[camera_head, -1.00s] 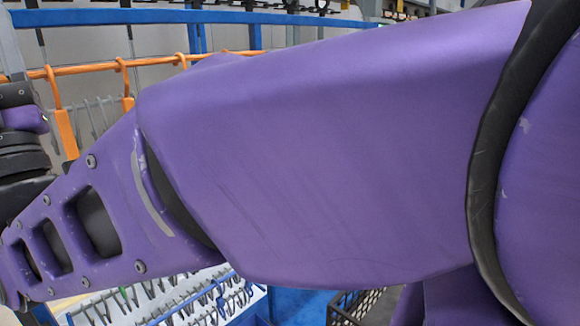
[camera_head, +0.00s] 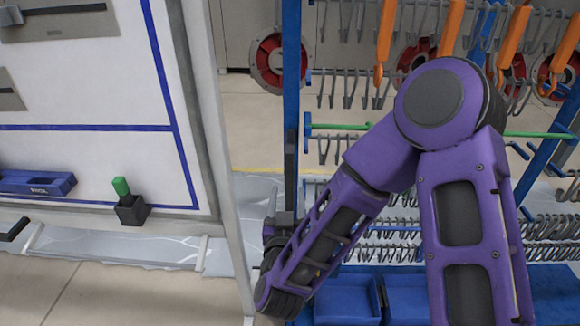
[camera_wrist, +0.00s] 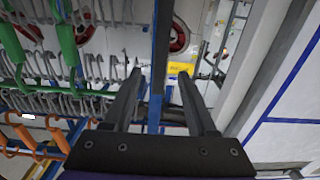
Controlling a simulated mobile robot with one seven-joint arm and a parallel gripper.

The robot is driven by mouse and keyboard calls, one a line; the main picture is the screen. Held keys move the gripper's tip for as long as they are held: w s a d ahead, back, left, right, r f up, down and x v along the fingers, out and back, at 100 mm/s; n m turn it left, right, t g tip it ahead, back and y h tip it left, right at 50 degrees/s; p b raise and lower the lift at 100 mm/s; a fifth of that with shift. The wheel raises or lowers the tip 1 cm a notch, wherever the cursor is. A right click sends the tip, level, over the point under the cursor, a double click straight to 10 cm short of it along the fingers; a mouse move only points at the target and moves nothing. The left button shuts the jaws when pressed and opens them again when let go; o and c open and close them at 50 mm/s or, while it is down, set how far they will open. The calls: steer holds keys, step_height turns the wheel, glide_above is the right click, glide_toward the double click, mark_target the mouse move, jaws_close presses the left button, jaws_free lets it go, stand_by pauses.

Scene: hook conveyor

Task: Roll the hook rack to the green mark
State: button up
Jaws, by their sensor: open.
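The hook rack has a blue frame with an upright post (camera_head: 291,70) and several rows of grey hooks. Orange hooks hang at its top right and blue bins (camera_head: 345,299) stand at its foot. In the wrist view the blue post (camera_wrist: 163,35) runs down between the lines of my two fingers. My gripper (camera_wrist: 160,85) is open around that line; I cannot tell whether the fingers touch the post. In the head view my gripper (camera_head: 285,218) is at the post's lower part, partly hidden by my wrist. I can make out no green mark on the floor.
A white panel (camera_head: 85,90) with blue lines and a grey edge stands close on the left. It carries a blue tray (camera_head: 35,183) and a black holder (camera_head: 132,210) with a green handle. Red round parts (camera_head: 275,62) are behind the rack. Pale floor shows between panel and rack.

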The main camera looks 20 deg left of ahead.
mark_target(290, 166)
steer(key=x, duration=1.1)
steer(key=shift+w+a, duration=0.1)
steer(key=shift+a, duration=0.05)
jaws_close()
stand_by(0.9)
